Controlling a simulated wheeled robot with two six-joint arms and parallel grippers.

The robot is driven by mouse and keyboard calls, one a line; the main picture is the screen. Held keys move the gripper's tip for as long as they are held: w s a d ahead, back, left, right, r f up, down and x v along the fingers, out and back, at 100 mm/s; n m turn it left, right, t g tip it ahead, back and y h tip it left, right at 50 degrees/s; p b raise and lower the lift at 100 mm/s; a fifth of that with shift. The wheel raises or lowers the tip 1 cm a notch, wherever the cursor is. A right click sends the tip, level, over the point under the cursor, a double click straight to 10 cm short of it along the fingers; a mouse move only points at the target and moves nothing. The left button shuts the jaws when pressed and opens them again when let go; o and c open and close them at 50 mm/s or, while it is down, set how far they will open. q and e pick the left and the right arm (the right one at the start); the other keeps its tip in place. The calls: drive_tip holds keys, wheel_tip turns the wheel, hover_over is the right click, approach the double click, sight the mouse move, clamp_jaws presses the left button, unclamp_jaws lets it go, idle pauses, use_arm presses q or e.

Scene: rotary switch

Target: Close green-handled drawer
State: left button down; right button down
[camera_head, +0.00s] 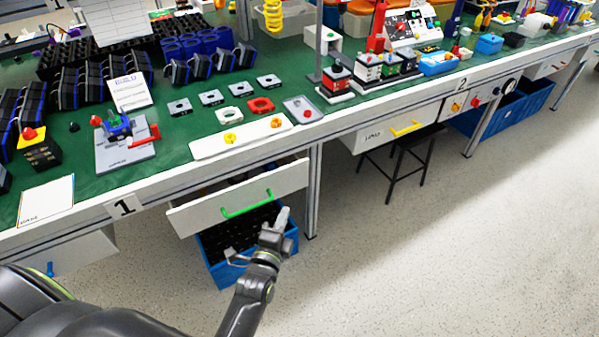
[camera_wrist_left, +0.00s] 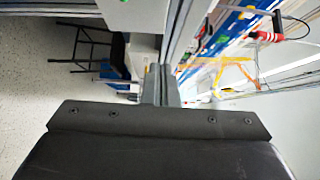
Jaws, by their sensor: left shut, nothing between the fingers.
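The green-handled drawer (camera_head: 190,216) is pulled out from under the front edge of the green-topped bench in the head view. Its white front faces me, and the green handle (camera_head: 247,203) runs across it. My left gripper (camera_head: 283,214) is shut and empty. In the head view it appears just right of and slightly below the handle's right end, near the drawer's right corner; I cannot tell whether it touches the drawer. In the left wrist view the shut fingers (camera_wrist_left: 161,84) point away, below a pale panel with a small green spot. My right gripper is not in view.
A blue crate (camera_head: 222,271) stands on the floor under the drawer. A bench leg (camera_head: 312,190) is just right of it. A yellow-handled drawer (camera_head: 375,136) and a black stool (camera_head: 408,154) are farther right. The floor at the right is clear.

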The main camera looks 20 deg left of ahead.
use_arm(q)
drive_tip(key=w+a, duration=0.1)
drive_tip(key=w, duration=0.3)
drive_tip(key=w+a, duration=0.1)
drive_tip(key=w, duration=0.3)
drive_tip(key=w+a+p, duration=0.1)
drive_tip(key=w, duration=0.2)
drive_tip(key=shift+w+a+f, duration=0.1)
drive_tip(key=shift+w+a, duration=0.1)
drive_tip(key=shift+w, duration=0.2)
drive_tip(key=shift+w+a, duration=0.25)
drive_tip(key=shift+a, duration=0.1)
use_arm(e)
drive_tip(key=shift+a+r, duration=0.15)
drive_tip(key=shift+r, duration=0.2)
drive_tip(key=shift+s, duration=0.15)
